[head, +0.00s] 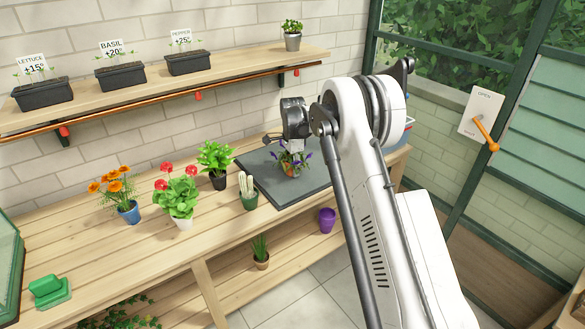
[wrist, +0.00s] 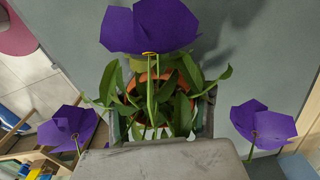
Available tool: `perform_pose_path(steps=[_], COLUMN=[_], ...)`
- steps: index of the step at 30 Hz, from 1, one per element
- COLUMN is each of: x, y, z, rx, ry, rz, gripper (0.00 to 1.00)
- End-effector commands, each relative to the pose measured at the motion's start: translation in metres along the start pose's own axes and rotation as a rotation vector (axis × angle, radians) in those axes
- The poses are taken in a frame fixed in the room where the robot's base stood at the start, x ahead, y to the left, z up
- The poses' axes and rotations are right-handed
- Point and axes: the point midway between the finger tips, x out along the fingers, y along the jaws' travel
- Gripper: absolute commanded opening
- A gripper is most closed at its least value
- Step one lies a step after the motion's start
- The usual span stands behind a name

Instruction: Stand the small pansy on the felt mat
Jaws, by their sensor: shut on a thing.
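The small pansy (head: 303,158), with purple flowers and green leaves in a terracotta pot, is at my gripper (head: 291,163) over the grey felt mat (head: 262,170) in the head view. In the wrist view its purple flower (wrist: 150,26) and leaves fill the middle, with the orange pot rim behind them. My gripper is shut on the pot, its fingers mostly hidden by leaves. The felt mat (wrist: 245,75) lies behind the plant in the wrist view. I cannot tell whether the pot's base touches the mat.
A cactus in a green pot (head: 249,199) stands at the mat's left edge, with a leafy plant (head: 216,160) beyond it. Red flowers (head: 177,190) and orange flowers (head: 118,195) stand further left. A purple pot (head: 327,220) is on the lower shelf. The mat's front left is bare.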

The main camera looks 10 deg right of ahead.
Motion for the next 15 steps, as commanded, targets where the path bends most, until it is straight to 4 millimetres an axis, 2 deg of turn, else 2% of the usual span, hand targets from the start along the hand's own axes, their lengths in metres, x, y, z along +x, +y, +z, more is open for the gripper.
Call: perform_pose_path(steps=[8,9,13,15], x=[0.0033,0.0038,0.0027,0.0027], y=[0.0000,-0.0001,-0.0001,-0.0001], z=[0.0001,0.0001,0.0002,0.0002], rx=[0.000,0.000,0.000,0.000], ry=[0.000,0.000,0.000,0.000], rz=[0.000,0.000,0.000,0.000], gripper=[0.08,0.42,0.59,0.62])
